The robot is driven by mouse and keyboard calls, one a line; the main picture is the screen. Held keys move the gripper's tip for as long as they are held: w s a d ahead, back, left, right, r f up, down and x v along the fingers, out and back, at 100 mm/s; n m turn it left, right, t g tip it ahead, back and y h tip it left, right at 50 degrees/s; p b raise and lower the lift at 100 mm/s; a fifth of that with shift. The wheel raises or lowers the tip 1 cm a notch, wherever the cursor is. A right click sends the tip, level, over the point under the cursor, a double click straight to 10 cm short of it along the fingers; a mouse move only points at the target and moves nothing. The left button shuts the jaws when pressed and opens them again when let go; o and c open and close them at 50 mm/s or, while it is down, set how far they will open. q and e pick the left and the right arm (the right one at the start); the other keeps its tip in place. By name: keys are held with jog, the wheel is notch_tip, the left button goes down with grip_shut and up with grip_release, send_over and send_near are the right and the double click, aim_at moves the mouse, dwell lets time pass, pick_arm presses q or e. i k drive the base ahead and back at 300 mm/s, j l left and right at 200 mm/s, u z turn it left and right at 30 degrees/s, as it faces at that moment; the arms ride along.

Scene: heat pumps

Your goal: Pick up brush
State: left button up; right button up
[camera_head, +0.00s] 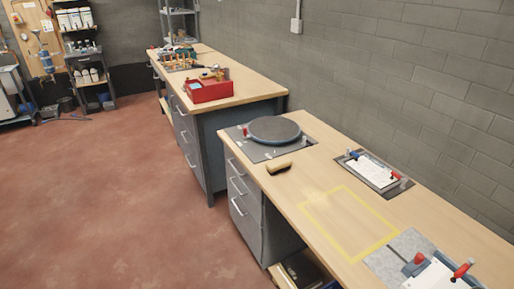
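A small brush (279,166) with a tan top and a dark underside lies on the near wooden workbench (318,180). It is close to the bench's left edge, just in front of the grey plate under the round dark disc. Nothing touches it from above. Neither of my grippers shows in the head view.
A round dark turntable-like disc (274,130) sits behind the brush. A yellow taped rectangle (350,257) on the bench is empty. Red-handled clamp fixtures stand at right (374,170) and bottom right (440,275). A red box (211,92) is on the farther bench. The floor at left is clear.

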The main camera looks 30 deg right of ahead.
aim_at(281, 165)
jog(key=i, duration=2.15)
jog(key=i+z, duration=0.2)
jog(key=i, duration=0.3)
jog(key=i+j+z, duration=0.25)
jog(key=i, duration=0.3)
jog(key=i+j+z, duration=0.2)
jog(key=i, duration=0.3)
